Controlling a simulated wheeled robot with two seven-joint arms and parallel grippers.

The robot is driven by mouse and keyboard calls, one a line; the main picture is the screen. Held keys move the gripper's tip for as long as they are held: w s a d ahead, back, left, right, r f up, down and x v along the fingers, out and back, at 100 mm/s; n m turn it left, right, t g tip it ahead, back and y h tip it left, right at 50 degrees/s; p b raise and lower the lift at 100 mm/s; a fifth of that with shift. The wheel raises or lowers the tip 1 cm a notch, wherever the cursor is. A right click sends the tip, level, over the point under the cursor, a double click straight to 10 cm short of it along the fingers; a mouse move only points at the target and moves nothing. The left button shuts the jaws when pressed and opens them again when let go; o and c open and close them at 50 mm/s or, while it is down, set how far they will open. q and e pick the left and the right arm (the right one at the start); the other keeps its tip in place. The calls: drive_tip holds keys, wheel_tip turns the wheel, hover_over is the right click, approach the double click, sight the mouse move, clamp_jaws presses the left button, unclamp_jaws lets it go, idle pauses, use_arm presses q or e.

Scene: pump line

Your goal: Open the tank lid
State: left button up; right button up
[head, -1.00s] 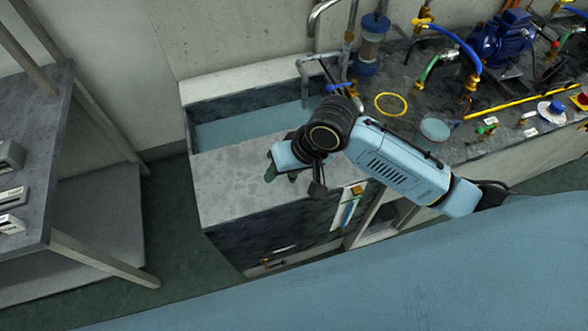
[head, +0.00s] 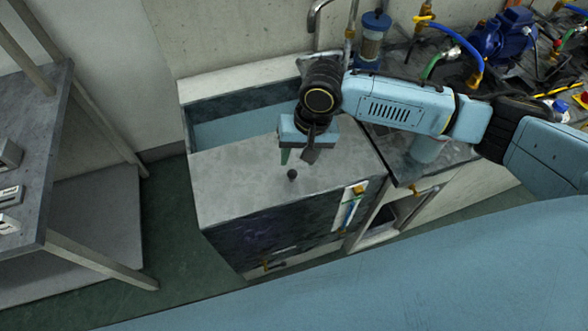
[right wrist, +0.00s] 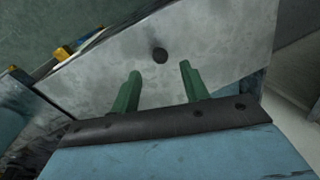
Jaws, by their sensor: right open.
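The tank lid (head: 235,190) is a flat, mottled grey plate over the front part of the tank (head: 215,240). My right gripper (head: 297,156) is above the lid, just behind the knob in the head view. Its two green fingers (right wrist: 161,70) are apart with nothing between them. My left gripper is not in view.
Behind the lid the tank shows a pale blue inside (head: 240,127). A counter with a blue pump (head: 503,38), hoses and valves is at right. A grey shelf (head: 45,130) stands at left. Yellow and blue fittings (head: 352,205) are on the tank's front right.

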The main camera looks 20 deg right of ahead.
sight(293, 171)
drive_tip(key=f, duration=0.2)
drive_tip(key=a+f, duration=0.1)
drive_tip(key=f, duration=0.2)
drive_tip(key=shift+w+f+b, duration=0.1)
drive_tip(key=shift+f+b, duration=0.2)
drive_tip(key=shift+b, duration=0.1)
clamp_jaws()
